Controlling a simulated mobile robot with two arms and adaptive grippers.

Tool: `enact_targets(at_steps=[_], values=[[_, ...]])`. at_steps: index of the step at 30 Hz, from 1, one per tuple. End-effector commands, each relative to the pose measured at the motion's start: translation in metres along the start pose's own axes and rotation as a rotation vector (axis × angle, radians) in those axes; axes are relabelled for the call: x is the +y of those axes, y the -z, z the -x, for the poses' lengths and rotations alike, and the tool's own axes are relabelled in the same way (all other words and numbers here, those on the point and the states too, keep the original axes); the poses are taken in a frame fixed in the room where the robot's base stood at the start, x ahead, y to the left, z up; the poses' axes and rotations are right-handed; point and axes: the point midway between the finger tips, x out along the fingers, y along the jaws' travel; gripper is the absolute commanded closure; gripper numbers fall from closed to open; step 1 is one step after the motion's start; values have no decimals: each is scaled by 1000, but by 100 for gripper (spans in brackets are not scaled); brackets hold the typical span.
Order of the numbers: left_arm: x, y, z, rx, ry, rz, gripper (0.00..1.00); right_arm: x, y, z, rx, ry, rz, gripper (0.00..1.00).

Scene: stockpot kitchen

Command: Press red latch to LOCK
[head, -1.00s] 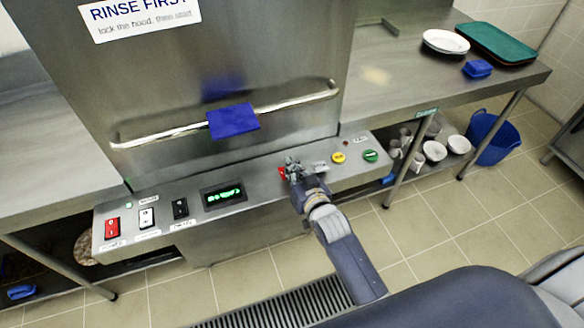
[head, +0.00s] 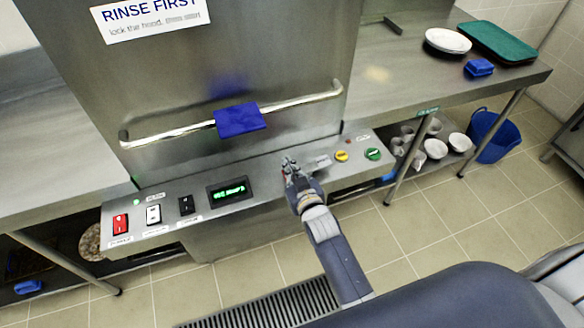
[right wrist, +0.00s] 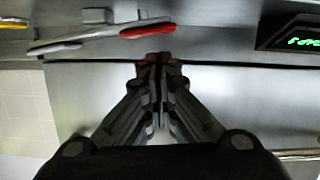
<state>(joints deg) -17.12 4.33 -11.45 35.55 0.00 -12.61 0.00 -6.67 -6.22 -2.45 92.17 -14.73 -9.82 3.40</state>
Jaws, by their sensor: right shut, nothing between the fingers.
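The red latch shows in the right wrist view (right wrist: 148,31) as a red-ended part on a grey lever, on the machine's control panel. In the head view my right gripper (head: 288,164) mostly hides it, with only a bit of red at its left side. My right gripper also shows in the right wrist view (right wrist: 159,60); its fingers are closed together with nothing between them. The fingertips are close to the red latch, just beneath it in that picture. I cannot tell whether they touch. My left gripper is not in view.
The control panel carries a red switch (head: 121,223), a white switch (head: 153,214), a black switch (head: 186,205), a green display (head: 227,191), a yellow knob (head: 342,156) and a green knob (head: 373,154). A hood handle bar (head: 300,100) with a blue cloth (head: 241,118) runs above.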

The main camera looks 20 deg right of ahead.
Motion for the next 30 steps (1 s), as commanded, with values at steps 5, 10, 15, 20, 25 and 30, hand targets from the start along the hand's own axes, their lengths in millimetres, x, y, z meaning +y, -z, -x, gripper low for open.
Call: enact_targets(at_steps=[5,10,15,20,25,30], values=[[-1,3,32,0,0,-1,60,6,35,0,1,0,1,100],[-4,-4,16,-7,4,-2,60,4,21,34,-2,1,0,100],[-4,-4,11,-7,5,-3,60,4,21,65,-3,0,-1,100],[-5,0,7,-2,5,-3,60,3,22,86,-2,1,-1,100],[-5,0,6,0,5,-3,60,3,23,97,-1,1,0,100],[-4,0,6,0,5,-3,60,3,24,99,0,0,0,100]])
